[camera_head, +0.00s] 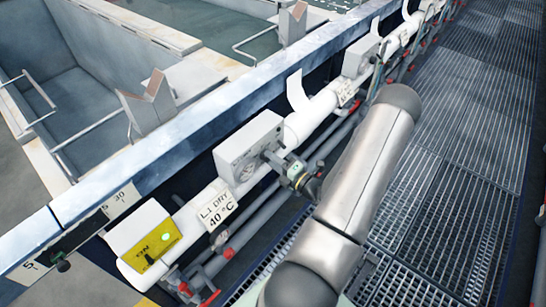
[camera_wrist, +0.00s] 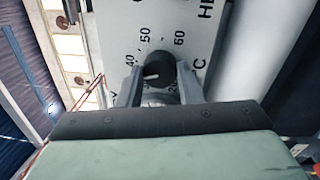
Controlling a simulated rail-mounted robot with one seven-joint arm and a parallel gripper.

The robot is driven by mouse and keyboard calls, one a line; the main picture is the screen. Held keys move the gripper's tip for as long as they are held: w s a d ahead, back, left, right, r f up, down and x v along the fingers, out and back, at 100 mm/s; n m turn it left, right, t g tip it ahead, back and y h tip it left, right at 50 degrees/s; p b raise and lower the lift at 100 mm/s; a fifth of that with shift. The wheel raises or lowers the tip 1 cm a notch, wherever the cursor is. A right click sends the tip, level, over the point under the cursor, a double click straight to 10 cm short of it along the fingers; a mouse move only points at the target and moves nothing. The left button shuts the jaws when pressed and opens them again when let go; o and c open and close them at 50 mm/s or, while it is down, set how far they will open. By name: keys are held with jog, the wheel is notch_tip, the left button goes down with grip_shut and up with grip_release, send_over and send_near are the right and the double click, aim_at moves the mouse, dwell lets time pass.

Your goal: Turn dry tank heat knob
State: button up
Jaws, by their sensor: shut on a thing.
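The dry tank heat control box (camera_head: 249,145) is a white box on the pipe rail in the head view, above a label (camera_head: 218,205) reading "L1 DRY 40 °C". The black heat knob (camera_wrist: 157,69) shows in the wrist view on a white panel marked 40, 50 and 60. Its white pointer line points left, a little below the 40 mark. My gripper (camera_wrist: 159,82) is shut on the knob, one finger on each side. In the head view my gripper (camera_head: 272,158) meets the box's front face, and hides the knob there.
Open tanks (camera_head: 70,95) lie behind the blue rim. Red-marked pipes run below the rail. The grated walkway (camera_head: 450,150) on the right is clear beyond my arm.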

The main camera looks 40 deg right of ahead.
jog(key=shift+m+p, duration=0.65)
jog(key=shift+m, duration=1.05)
jog(key=o, duration=1)
jog(key=shift+a, duration=0.1)
jog(key=s+d+b, duration=0.1)
jog(key=s, duration=0.4)
jog(key=s+f+b, duration=0.1)
jog(key=s+b, duration=0.1)
jog(key=s, duration=0.4)
jog(key=s+d+b, duration=0.1)
jog(key=s, duration=0.5)
jog(key=shift+s+d+f, duration=0.15)
jog(key=shift+d, duration=0.15)
